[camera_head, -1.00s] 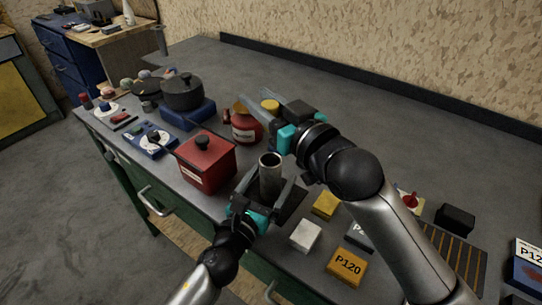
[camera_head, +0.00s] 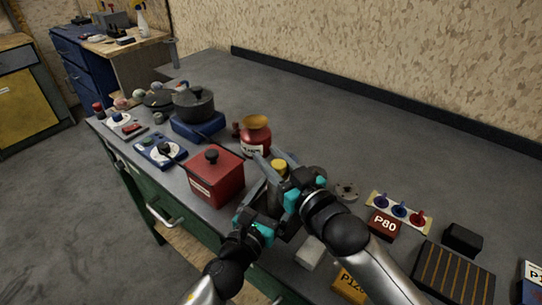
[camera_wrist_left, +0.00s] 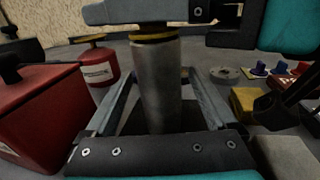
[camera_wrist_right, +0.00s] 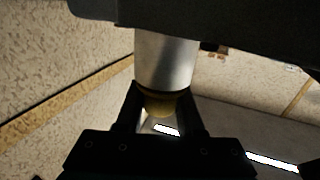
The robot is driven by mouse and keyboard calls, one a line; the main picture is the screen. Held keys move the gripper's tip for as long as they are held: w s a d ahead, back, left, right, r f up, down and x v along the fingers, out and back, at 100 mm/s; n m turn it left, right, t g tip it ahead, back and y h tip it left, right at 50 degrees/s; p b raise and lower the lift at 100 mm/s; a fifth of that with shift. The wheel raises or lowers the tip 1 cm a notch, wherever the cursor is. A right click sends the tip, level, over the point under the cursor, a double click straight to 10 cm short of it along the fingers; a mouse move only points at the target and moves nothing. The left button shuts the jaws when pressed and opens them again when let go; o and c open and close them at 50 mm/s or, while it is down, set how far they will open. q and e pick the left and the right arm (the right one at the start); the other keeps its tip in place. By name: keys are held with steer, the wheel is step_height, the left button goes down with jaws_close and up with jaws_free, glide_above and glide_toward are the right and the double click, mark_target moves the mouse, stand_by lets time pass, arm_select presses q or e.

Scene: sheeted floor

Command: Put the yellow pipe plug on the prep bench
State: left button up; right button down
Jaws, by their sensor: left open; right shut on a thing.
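The yellow pipe plug (camera_head: 279,164) is between the fingers of my right gripper (camera_head: 274,160), which is shut on it. In the left wrist view the plug (camera_wrist_left: 154,37) is at the top end of an upright grey metal pipe (camera_wrist_left: 157,85); how far it is seated cannot be told. The right wrist view also shows the plug (camera_wrist_right: 160,103) against the pipe (camera_wrist_right: 165,60). My left gripper (camera_wrist_left: 158,78) is open, with its fingers on either side of the pipe. The grey-topped bench (camera_head: 340,135) carries the pipe; no label shows which bench is the prep bench.
A red lidded box (camera_head: 214,178) and a red bottle with a yellow funnel (camera_head: 255,138) stand close left of the grippers. Sanding blocks, including a red P80 block (camera_head: 383,225), lie to the right. A wood-topped bench (camera_head: 125,45) is at the back left. The bench's back is clear.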

steer(key=shift+f, duration=0.15)
steer(key=c, duration=0.5)
jaws_free()
